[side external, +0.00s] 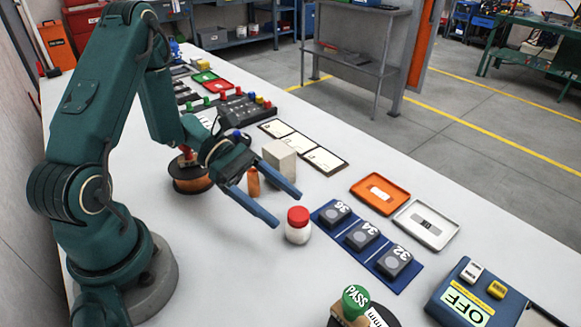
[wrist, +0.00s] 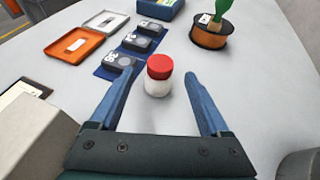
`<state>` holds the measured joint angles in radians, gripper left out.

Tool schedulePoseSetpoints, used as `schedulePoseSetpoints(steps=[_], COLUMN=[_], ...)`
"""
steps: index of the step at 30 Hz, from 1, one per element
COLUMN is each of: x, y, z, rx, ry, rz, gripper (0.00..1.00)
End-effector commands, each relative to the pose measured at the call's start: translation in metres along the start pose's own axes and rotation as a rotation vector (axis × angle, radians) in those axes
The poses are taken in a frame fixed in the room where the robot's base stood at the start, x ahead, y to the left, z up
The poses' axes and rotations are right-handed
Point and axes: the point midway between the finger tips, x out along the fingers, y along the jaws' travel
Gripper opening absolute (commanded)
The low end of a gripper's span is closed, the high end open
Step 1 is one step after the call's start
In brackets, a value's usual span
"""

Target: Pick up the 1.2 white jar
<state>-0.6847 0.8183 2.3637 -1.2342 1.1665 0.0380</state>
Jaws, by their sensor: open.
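The white jar (side external: 297,235) with a red lid stands upright on the pale bench. In the wrist view my gripper (wrist: 149,75) has a finger on either side of the jar's picture, with gaps; I cannot tell whether the jar is fully between the tips.
A blue rack (side external: 331,227) with dark numbered blocks lies right of the jar. Beyond are an orange tray (side external: 366,188) and a grey tray (side external: 407,232). A cream block (side external: 279,160) stands close to my fingers. A green PASS stamp (side external: 355,299) stands at the front.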

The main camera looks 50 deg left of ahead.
Motion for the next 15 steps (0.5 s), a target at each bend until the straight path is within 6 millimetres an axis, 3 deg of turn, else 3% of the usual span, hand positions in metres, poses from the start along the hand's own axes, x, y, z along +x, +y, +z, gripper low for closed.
schedulePoseSetpoints(steps=[15], x=[0.044], y=[0.000], z=[0.000], rx=[0.001], ry=[0.001], rz=[-0.001], gripper=[0.80])
